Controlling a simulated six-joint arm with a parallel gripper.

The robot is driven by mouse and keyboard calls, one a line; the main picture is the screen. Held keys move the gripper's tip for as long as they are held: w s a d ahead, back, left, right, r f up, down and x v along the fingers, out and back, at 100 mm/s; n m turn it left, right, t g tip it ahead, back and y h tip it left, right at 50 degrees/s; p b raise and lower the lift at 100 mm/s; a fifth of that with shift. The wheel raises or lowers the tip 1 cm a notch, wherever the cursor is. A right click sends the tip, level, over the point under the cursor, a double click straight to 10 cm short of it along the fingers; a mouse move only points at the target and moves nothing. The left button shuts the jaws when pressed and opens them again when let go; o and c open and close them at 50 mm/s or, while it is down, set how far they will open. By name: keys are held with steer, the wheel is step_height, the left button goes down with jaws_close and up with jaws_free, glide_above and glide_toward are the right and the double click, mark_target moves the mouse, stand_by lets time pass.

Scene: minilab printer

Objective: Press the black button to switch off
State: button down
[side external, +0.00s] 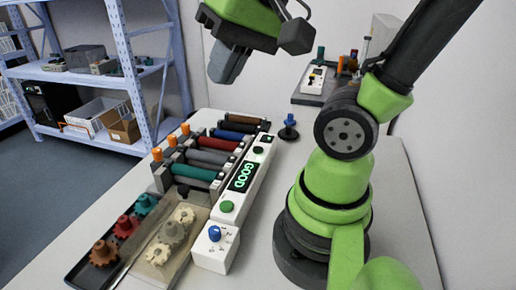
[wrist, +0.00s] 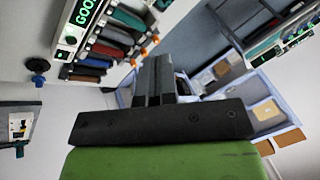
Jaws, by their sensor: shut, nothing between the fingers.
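A long white control panel (side external: 247,180) lies on the table, with a lit display reading GOOD. A small round black button (side external: 258,150) sits on it beyond the display, near a dark square with a green mark (side external: 266,138). A round green button (side external: 227,206) is at the near end. In the wrist view the panel is at the upper left, with the round button (wrist: 71,40) below the display. My gripper (side external: 228,66) is shut and empty, high above the far end of the table and apart from the panel. Its fingers also show in the wrist view (wrist: 154,75).
Coloured rollers (side external: 208,157) in a rack stand left of the panel. A tray of gears (side external: 125,228) and a white box with a blue knob (side external: 214,234) are nearer. A blue-topped dark piece (side external: 289,121) stands right of the panel's far end. Shelves (side external: 85,75) stand behind left.

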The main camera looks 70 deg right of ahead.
steer(key=w+d+f+m+g, duration=0.2)
steer(key=w+d+m+g, duration=0.1)
steer(key=d+m, duration=0.2)
steer(key=m+g+y, duration=0.3)
steer(key=m+y, duration=0.5)
steer(key=m, duration=0.6)
glide_above(256, 148)
step_height(256, 148, down, 12)
steer(key=shift+r, duration=0.15)
steer(key=shift+f, duration=4.4)
steer(key=shift+f, duration=0.1)
steer(key=shift+f, duration=0.3)
